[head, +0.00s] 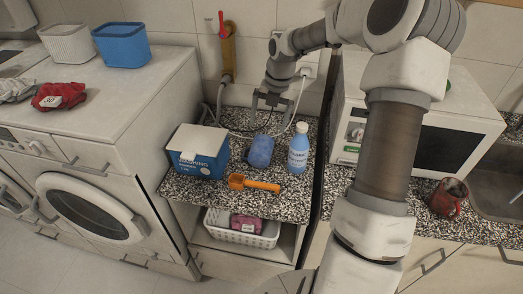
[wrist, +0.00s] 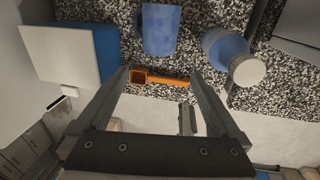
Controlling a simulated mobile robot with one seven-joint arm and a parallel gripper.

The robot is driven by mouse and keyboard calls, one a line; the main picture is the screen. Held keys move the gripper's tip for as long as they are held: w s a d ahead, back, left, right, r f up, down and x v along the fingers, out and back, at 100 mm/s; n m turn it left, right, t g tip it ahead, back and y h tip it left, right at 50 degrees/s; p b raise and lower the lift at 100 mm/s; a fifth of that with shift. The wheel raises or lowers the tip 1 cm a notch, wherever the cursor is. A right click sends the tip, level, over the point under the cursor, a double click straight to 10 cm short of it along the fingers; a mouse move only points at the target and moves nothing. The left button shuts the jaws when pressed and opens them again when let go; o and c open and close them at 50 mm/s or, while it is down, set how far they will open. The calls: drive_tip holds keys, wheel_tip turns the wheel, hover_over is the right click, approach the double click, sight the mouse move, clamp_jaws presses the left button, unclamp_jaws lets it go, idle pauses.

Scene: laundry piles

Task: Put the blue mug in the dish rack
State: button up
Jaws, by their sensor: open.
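The blue mug (head: 260,150) is on the speckled counter between a blue-and-white box and a bottle. In the wrist view the blue mug (wrist: 161,29) is at the top centre, beyond the fingertips. My gripper (head: 270,104) is above and behind the mug near the wall, apart from it. In the wrist view my gripper (wrist: 160,76) has its fingers spread with nothing held between them. I cannot make out a dish rack in either view.
Close to the mug are the washing box (head: 198,152), the bottle (head: 298,149) and an orange scoop (head: 253,183). A white basket (head: 242,228) is on the shelf below. A microwave (head: 420,130), red mug (head: 449,198) and sink (head: 497,188) are at the right. A cable hangs behind my gripper.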

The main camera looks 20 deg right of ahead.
sight(261, 152)
drive_tip(key=f, duration=0.5)
drive_tip(key=w+a+f, duration=0.1)
drive_tip(key=f, duration=0.4)
drive_tip(key=a+f+p, duration=0.1)
drive_tip(key=f, duration=0.5)
drive_tip(key=shift+w+a, duration=0.15)
drive_tip(key=shift+w, duration=0.15)
drive_tip(key=shift+c, duration=0.2)
drive_tip(key=c, duration=1.4)
